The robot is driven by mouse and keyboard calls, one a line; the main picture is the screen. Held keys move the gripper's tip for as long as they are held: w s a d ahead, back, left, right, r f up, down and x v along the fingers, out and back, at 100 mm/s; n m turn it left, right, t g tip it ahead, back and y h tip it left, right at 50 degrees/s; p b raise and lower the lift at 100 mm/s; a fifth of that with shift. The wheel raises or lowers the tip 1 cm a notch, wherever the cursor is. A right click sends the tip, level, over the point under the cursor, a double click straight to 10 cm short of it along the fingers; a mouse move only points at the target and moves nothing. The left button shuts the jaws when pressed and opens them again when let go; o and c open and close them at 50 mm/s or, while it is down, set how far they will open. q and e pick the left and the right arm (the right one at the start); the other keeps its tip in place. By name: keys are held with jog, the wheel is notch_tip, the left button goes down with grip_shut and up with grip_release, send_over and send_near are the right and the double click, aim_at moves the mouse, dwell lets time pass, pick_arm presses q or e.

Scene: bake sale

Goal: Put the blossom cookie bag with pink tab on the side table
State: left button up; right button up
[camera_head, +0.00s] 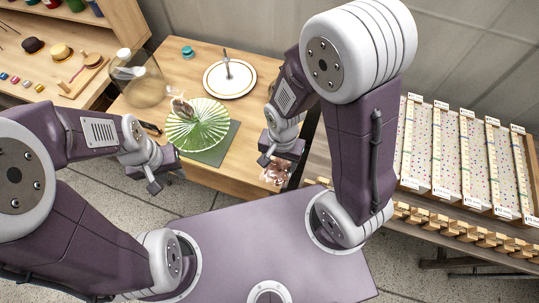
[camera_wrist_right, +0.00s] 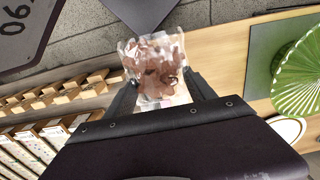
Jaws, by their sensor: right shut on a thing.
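My right gripper (camera_head: 280,160) is shut on a clear bag (camera_head: 275,174) with brown and pinkish contents. It holds the bag near the front right edge of the wooden table (camera_head: 240,183). In the right wrist view the bag (camera_wrist_right: 155,68) sits between the two dark fingers; its tab cannot be made out clearly. My left gripper (camera_head: 166,180) looks open and empty at the table's front left. Another small clear bag (camera_head: 181,106) stands by the green pleated dish (camera_head: 205,130). I cannot tell which surface is the side table.
The wooden table also bears a glass jar (camera_head: 137,80), a white plate with an upright handle (camera_head: 229,80), a teal item (camera_head: 187,51) and a green mat (camera_head: 223,150). A rack of labelled boards (camera_head: 465,160) is at right.

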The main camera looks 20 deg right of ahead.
jog(key=w+f, duration=0.2)
jog(key=w, duration=0.1)
jog(key=w+f, duration=0.2)
jog(key=w, duration=0.2)
jog(key=w+f, duration=0.2)
jog(key=w, duration=0.2)
jog(key=shift+f, duration=0.35)
notch_tip(320, 180, down, 4)
jog(key=shift+r, duration=0.25)
jog(key=shift+w+f, duration=0.1)
jog(key=shift+f, duration=0.2)
jog(key=shift+b, duration=0.3)
jog(key=shift+f, duration=0.15)
jog(key=o, duration=0.9)
